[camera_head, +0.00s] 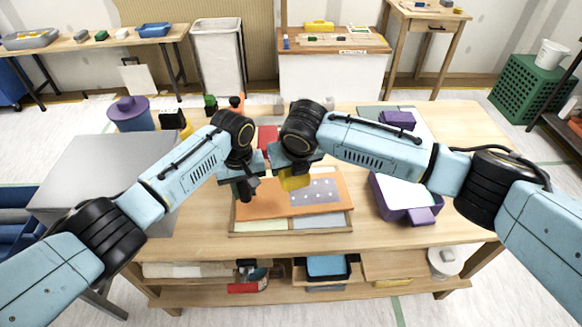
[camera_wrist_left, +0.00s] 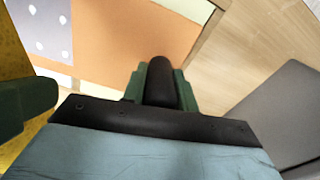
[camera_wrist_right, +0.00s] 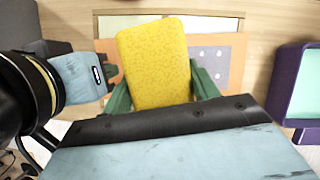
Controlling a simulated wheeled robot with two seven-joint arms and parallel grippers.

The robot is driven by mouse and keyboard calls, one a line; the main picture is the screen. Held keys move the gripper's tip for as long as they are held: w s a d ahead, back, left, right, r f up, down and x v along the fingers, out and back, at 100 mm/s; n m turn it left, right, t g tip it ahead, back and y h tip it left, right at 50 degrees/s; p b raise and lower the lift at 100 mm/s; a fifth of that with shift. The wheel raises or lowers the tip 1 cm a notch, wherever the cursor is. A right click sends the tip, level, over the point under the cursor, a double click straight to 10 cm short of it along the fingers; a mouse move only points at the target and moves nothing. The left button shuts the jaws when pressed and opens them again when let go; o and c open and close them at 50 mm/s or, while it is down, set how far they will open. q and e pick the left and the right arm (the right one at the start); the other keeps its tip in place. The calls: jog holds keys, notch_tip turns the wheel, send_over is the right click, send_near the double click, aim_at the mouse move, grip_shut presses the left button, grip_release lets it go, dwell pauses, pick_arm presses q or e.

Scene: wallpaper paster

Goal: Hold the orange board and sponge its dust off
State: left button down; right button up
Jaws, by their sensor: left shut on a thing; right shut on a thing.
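The orange board (camera_head: 262,208) lies tilted on a wooden frame with pale panels (camera_head: 290,231). A grey dusty patch with pale dots (camera_head: 318,190) covers its right part; it also shows in the right wrist view (camera_wrist_right: 213,66). My right gripper (camera_head: 290,172) is shut on a yellow sponge (camera_wrist_right: 155,62), held over the board at the dusty patch's left side. I cannot tell whether the sponge touches the board.
A purple bin (camera_head: 400,202) stands right of the board, with a purple block (camera_head: 397,119) behind it. A grey surface (camera_head: 95,170) adjoins the left side. Small items stand at the table's back. The table's front right (camera_head: 400,240) is clear.

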pick_arm(q)
jog(key=shift+a+f, duration=0.1)
jog(key=shift+f, duration=0.1)
pick_arm(e)
jog(key=c, duration=0.4)
pick_arm(q)
jog(key=c, duration=1)
grip_release()
pick_arm(e)
jog(key=shift+w, duration=0.1)
pick_arm(q)
jog(key=shift+r, duration=0.1)
notch_tip(320, 180, up, 12)
jog(key=shift+r, duration=0.1)
